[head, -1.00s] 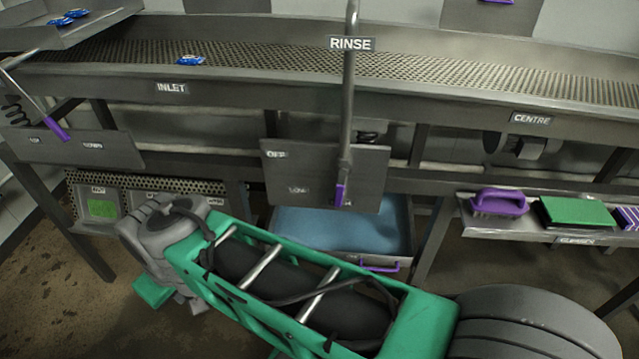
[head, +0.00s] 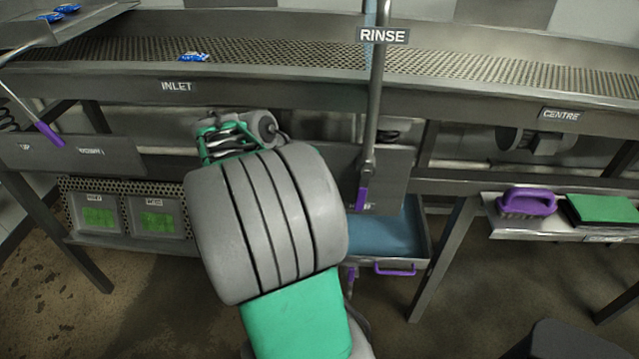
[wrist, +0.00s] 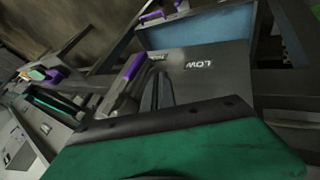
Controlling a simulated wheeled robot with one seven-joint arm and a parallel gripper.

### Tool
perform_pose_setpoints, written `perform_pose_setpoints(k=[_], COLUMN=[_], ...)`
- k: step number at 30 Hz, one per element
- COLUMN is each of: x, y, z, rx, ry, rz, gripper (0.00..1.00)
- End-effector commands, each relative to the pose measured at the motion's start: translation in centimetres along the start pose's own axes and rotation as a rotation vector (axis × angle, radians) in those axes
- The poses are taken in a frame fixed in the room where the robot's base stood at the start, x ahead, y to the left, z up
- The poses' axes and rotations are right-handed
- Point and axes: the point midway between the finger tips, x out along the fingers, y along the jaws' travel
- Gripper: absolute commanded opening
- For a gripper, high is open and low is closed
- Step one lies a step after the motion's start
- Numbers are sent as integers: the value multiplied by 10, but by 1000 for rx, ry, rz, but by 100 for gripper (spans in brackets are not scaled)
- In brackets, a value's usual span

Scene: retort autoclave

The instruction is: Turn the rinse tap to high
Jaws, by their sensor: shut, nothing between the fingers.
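The rinse tap is a long metal lever (head: 374,110) under the RINSE sign (head: 384,36), hanging down with a purple tip (head: 361,198). Its grey plate (head: 395,165) is partly behind my arm in the head view. The tip partly covers a small label that I cannot read. In the wrist view the purple tip (wrist: 133,66) lies in front of the plate (wrist: 225,85), left of the upside-down LOW label (wrist: 198,63). My gripper (wrist: 155,85) is shut and empty, just right of the tip there. I cannot tell whether they touch. Its fingers are hidden in the head view.
A blue-lined drawer (head: 395,269) with a purple handle is below the plate. Another purple-tipped lever (head: 48,133) is at the left. A shelf at the right holds a purple brush (head: 527,202) and a green pad (head: 602,209). The INLET trough (head: 270,75) runs above.

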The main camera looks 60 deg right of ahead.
Motion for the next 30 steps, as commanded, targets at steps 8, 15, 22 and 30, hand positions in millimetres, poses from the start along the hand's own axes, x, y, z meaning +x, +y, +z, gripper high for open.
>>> perform_pose_setpoints(k=[8, 15, 22, 30], x=[62, 81, 85, 90], y=[0, 28, 33, 37], z=[2, 2, 2, 4], rx=[-3, 0, -3, -1], ry=[-5, -1, 1, 0], rz=[0, -3, -5, -4], gripper=[0, 0, 0, 0])
